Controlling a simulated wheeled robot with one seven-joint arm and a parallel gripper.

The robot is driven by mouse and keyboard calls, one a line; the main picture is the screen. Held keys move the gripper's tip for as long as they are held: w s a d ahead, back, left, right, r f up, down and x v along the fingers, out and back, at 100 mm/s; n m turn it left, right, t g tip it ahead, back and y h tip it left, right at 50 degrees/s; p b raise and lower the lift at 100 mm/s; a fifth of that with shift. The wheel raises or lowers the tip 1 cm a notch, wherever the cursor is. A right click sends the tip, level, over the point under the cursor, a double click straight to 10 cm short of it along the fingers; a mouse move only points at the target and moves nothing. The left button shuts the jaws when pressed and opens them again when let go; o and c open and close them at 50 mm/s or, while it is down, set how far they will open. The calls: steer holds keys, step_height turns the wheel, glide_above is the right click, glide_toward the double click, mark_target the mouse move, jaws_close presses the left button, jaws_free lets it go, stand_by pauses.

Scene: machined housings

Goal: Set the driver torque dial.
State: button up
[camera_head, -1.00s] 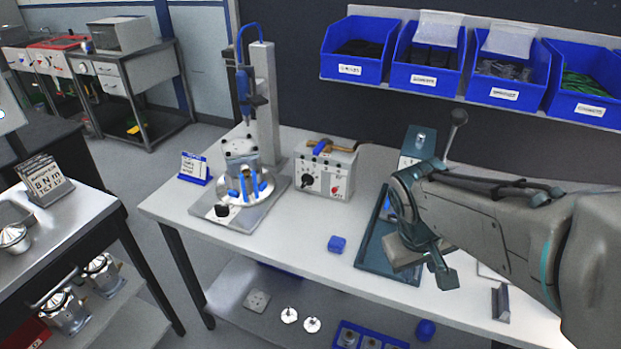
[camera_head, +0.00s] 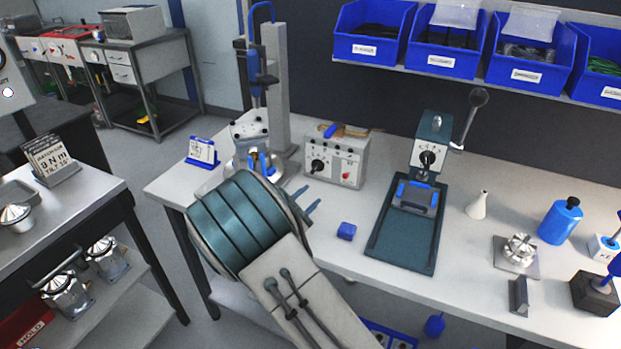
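The driver control box (camera_head: 338,163) stands at the back of the white bench, a light grey case with a black dial (camera_head: 318,166) on its front left and a red knob to the right. The dial's exact setting is too small to read. The blue driver (camera_head: 256,80) hangs on the column to the left. My gripper (camera_head: 311,199) is in front of the box and below it in the picture, with two slim fingers apart and nothing seen between them.
Blue bins (camera_head: 450,45) hang above the bench.

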mark_target(313, 171)
steer(key=a+n, duration=0.1)
steer(key=a+f+n+t+y, duration=0.1)
steer(key=a, duration=0.1)
steer(key=a+f+t+y, duration=0.1)
steer(key=shift+w+a+n, duration=0.2)
steer(key=shift+a+n, duration=0.15)
steer(key=shift+n, duration=0.05)
steer(key=shift+w, duration=0.2)
steer(key=p+x, duration=0.2)
steer(key=x, duration=1.1)
steer(key=shift+w+f, duration=0.1)
steer(key=shift+w, duration=0.05)
jaws_close()
